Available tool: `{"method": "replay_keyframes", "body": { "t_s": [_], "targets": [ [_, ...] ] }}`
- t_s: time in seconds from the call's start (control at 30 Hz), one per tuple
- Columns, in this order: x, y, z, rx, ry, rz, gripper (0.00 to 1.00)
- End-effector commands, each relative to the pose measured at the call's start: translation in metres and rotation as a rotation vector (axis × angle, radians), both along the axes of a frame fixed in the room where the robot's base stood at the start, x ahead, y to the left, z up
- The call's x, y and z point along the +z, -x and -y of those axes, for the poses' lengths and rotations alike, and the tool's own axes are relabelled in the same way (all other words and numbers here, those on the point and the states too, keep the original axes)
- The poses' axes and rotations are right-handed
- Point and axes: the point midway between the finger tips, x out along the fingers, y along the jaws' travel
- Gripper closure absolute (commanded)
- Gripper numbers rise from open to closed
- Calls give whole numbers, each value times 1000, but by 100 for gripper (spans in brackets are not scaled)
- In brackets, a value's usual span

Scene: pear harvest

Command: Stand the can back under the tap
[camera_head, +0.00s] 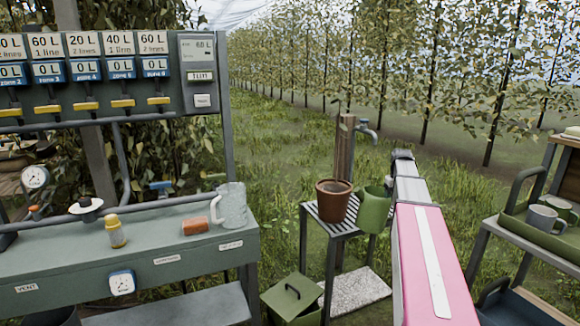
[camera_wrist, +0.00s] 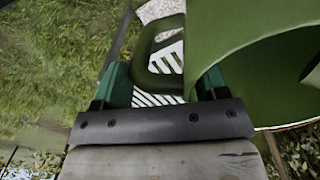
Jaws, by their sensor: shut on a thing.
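The green can (camera_head: 374,210) is at the right edge of the slatted stand (camera_head: 312,209), just right of the plant pot. The tap (camera_head: 367,134) is on a wooden post above and slightly left of it. In the wrist view the can (camera_wrist: 255,65) fills the upper right, and its handle loop (camera_wrist: 148,45) lies between the teal jaws. My gripper (camera_wrist: 162,85) is shut on that handle. In the head view my arm hides the gripper and the can's right side. Whether the can's base touches the stand cannot be told.
A brown pot (camera_head: 332,202) stands on the stand beside the can. A lidded green bin (camera_head: 291,298) and a pale slab (camera_head: 357,290) are on the ground below. A cart with mugs (camera_head: 546,219) is at right; a bench with a glass jug (camera_head: 231,205) at left.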

Motion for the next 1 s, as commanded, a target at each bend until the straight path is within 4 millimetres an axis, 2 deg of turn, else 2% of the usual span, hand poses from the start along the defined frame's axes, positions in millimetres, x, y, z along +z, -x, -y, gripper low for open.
{"method": "replay_keyframes", "body": {
  "t_s": [0.27, 0.37, 0.5, 0.7, 0.83, 1.0],
  "targets": [
    [9, 27, -61, -4, 0, 1, 100],
    [13, 43, -92, -7, -1, 0, 100],
    [19, 75, -146, -13, 0, 1, 100],
    [27, 117, -207, -26, 0, 0, 100],
    [30, 136, -231, -32, 0, 0, 100],
    [32, 147, -245, -37, 0, 0, 100]
  ]
}}
